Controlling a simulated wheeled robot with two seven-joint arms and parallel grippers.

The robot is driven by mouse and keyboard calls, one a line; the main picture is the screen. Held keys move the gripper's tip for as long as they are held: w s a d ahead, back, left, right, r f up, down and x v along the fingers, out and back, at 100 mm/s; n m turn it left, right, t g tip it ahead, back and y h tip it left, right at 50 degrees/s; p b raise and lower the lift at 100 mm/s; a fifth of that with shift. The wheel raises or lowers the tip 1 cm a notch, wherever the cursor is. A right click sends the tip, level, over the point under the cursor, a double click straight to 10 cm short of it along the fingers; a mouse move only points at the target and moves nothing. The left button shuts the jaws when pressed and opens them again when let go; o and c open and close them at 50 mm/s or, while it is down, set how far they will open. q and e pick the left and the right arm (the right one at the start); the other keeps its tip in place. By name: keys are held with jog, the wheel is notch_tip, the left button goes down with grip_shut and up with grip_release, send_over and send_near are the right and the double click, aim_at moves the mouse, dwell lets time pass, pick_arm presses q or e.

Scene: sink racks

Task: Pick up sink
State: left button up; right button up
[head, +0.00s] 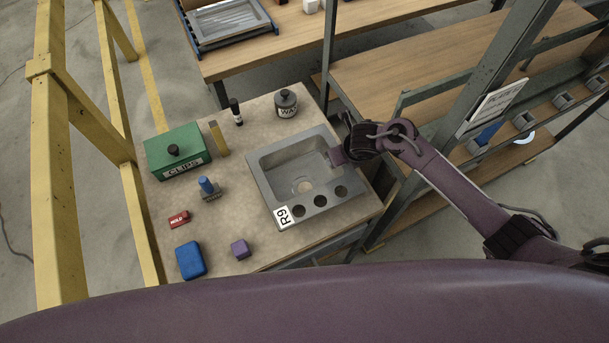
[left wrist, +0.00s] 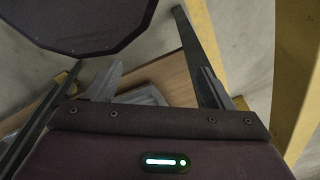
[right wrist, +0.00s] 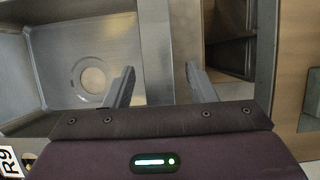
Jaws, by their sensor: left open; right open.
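A grey metal sink (head: 290,200) with a round drain, several round holes along its front ledge and a white R9 label lies on the tabletop. My right gripper (head: 338,156) is at the sink's right rim in the head view. In the right wrist view the right gripper (right wrist: 160,85) is open, with the sink's rim (right wrist: 156,50) lying between its fingers; I cannot tell whether they touch it. The sink basin (right wrist: 85,55) shows on the left there. My left gripper (left wrist: 158,80) is open and empty in the left wrist view, away from the sink. It is not visible in the head view.
A yellow frame (head: 55,160) stands left. Shelving (head: 440,70) stands right.

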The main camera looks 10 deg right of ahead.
jog(key=c, duration=0.5)
jog(key=shift+c, duration=1.1)
grip_shut()
pick_arm(q)
jog(key=shift+s+a+f, duration=0.1)
jog(key=shift+s+a, duration=0.1)
jog(key=shift+s, duration=0.65)
pick_arm(e)
jog(key=shift+w+r, duration=0.15)
jog(key=shift+r, duration=0.1)
